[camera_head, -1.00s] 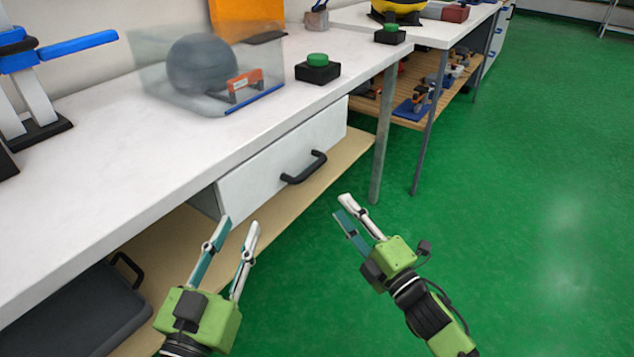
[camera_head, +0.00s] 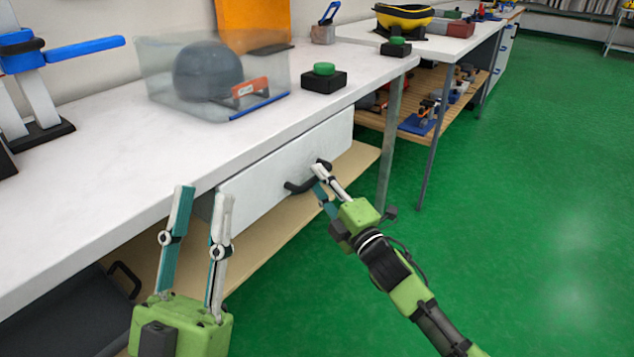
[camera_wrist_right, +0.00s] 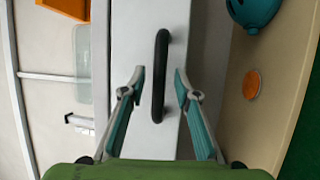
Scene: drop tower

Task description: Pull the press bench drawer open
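The press bench drawer (camera_head: 262,187) is a white front under the white bench top, and it looks shut. Its black bar handle (camera_head: 298,187) is partly hidden by my right gripper in the head view. My right gripper (camera_head: 320,176) is open at the handle's right part. In the right wrist view the handle (camera_wrist_right: 160,75) lies between the two spread fingertips (camera_wrist_right: 159,78), with a gap on each side. My left gripper (camera_head: 203,195) is open and empty, left of the drawer and in front of the bench edge.
A clear bin (camera_head: 180,95) with a grey ball and a green button on a black box (camera_head: 323,80) stand on the bench. A wooden shelf (camera_head: 265,238) lies below the drawer. A metal table leg (camera_head: 388,150) stands right of it. Green floor is free at right.

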